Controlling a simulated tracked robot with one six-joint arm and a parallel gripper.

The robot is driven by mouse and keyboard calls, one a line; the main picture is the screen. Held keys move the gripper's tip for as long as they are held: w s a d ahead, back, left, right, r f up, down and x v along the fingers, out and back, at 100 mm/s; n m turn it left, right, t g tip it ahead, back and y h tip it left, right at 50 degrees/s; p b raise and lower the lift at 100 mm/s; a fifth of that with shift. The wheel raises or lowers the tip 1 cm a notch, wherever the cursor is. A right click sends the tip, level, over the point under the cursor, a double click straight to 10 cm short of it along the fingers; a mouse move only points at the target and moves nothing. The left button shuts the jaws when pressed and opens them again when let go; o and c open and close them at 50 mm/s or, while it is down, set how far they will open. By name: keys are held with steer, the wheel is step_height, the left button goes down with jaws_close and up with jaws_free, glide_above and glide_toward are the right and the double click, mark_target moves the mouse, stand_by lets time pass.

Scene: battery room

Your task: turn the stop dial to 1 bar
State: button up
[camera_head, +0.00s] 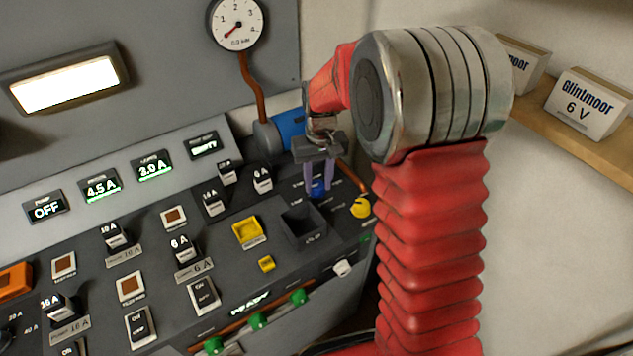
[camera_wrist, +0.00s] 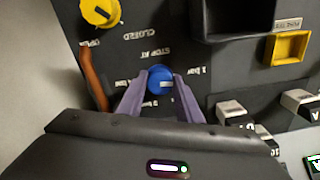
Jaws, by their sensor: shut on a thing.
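The blue stop dial (camera_wrist: 160,78) sits on the dark panel under the label "STOP AT", which is upside down in the wrist view. A "1 bar" label (camera_wrist: 198,72) is at the dial's right in that view, and other bar labels lie around it. Which label the dial's pale mark points to is too small to tell. My gripper (camera_wrist: 161,92) has its two purple fingers shut on the dial, one on each side. In the head view my gripper (camera_head: 319,177) reaches down to the dial (camera_head: 318,189), partly hidden by the fingers.
A round gauge (camera_head: 237,22) has its needle near zero. A yellow knob (camera_head: 361,207) marked open and closed is close to the dial. A dark open bin (camera_head: 303,226), a yellow socket (camera_head: 248,231) and several labelled switches stand nearby. A blue cylinder (camera_head: 290,127) is behind my gripper.

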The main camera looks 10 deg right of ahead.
mark_target(319, 184)
steer(key=shift+w+d+n, duration=0.1)
steer(key=shift+w+n, duration=0.05)
steer(key=shift+n, duration=0.45)
steer(key=o, duration=1)
steer(key=shift+o, duration=0.2)
steer(key=shift+r, duration=0.1)
step_height(319, 184, up, 14)
steer(key=shift+d+f, duration=0.15)
steer(key=shift+f, duration=0.05)
steer(key=shift+w, duration=0.1)
